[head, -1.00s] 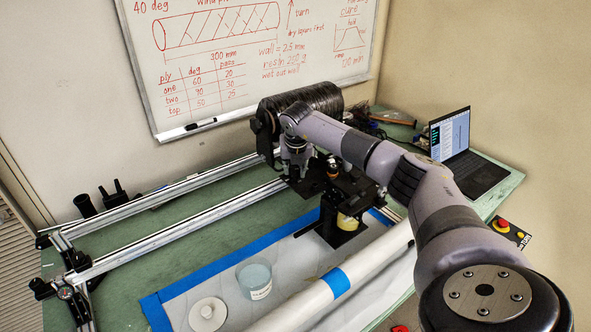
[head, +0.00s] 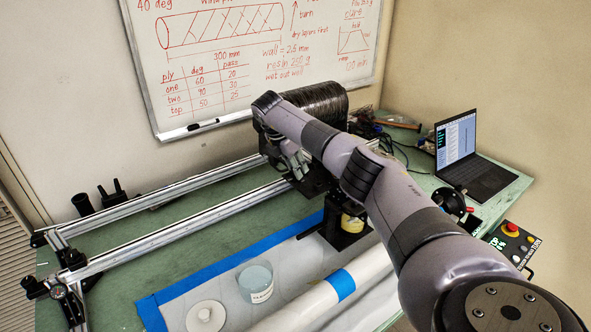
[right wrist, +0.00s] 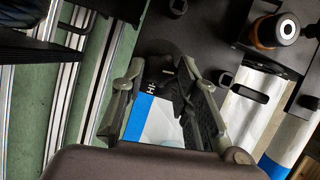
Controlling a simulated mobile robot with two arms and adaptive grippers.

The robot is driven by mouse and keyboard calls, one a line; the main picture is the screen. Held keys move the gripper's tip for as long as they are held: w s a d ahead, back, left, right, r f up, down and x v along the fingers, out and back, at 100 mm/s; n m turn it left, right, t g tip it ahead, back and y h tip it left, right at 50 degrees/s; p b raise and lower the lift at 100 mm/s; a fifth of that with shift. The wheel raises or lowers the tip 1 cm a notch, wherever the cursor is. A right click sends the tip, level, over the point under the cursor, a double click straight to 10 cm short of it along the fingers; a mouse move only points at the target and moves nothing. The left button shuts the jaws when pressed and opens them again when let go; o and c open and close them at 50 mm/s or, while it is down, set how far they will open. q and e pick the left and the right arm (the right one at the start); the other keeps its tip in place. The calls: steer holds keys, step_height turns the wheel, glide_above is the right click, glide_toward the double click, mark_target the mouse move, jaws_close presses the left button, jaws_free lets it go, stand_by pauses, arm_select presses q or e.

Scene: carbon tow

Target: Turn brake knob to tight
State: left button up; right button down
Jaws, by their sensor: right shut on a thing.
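My right gripper (head: 296,163) reaches to the black carriage (head: 318,181) in front of the dark tow spool (head: 330,100). In the right wrist view, its two fingers (right wrist: 163,72) point down over the black plate, on either side of a dark round knob (right wrist: 168,62) with a small light mark. The gripper is shut on this knob, which I take for the brake knob. Part of a white label reading "HI" shows between the fingers. In the head view my arm hides the knob. My left gripper is out of view.
Two metal rails (head: 190,222) run to the carriage from the left. A yellowish roll (head: 352,222) sits under it. A white tube (head: 310,305), a clear cup (head: 256,282) and a white lid (head: 206,316) lie in front. A laptop (head: 460,140) and a control box (head: 512,238) are at right.

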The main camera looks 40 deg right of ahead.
steer(key=shift+w+m, duration=0.1)
steer(key=shift+m, duration=0.5)
steer(key=shift+r+g, duration=0.1)
steer(key=shift+g, duration=0.2)
steer(key=c, duration=1.2)
jaws_free()
steer(key=shift+c, duration=0.2)
steer(key=v, duration=1.1)
steer(key=shift+a+r, duration=0.25)
steer(key=shift+r, duration=0.1)
